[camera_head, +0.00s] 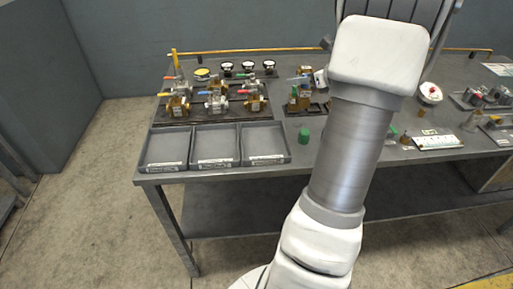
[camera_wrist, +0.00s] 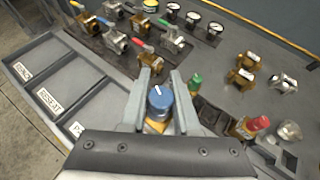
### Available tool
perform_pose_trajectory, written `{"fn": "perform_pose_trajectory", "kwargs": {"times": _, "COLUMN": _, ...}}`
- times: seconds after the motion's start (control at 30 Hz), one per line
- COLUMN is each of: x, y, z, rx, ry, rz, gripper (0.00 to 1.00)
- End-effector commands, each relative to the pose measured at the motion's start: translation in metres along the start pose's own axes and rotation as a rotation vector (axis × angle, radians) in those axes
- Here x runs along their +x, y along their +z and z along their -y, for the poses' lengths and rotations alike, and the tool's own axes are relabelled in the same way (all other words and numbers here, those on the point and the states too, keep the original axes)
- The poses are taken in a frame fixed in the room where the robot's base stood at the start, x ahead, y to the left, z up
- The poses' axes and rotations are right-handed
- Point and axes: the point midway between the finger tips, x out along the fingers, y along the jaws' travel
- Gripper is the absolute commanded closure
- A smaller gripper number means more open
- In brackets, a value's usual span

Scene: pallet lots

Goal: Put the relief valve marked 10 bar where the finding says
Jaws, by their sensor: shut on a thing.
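My gripper (camera_wrist: 163,84) is shut on a blue-capped valve (camera_wrist: 159,98) with a brass body, seen from above in the wrist view. A white line shows on its cap; no 10 bar marking can be read. In the head view my arm hides the gripper and this valve. Three grey trays stand in a row at the bench's left front: left tray (camera_head: 148,163), middle tray (camera_head: 194,162) and right tray (camera_head: 287,158). All look empty. In the wrist view the middle label (camera_wrist: 47,103) seems to read RESEAT; the right one is cut off. The finding is not readable.
A green-capped part (camera_head: 304,135) stands right of the trays. Several valves with coloured levers fill a dark mat (camera_head: 180,120) behind them, with gauges (camera_head: 248,67) further back. A red-capped brass valve (camera_wrist: 254,126) is right of my gripper. A white card (camera_head: 437,142) lies at the right.

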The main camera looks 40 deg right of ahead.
Motion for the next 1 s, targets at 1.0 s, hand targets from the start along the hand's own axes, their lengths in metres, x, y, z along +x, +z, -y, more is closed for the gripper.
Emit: {"fn": "perform_pose_trajectory", "kwargs": {"times": 1.0, "x": 0.073, "y": -0.065, "z": -0.112, "rx": 0.003, "ry": 0.0, "rz": 0.001, "gripper": 1.0}}
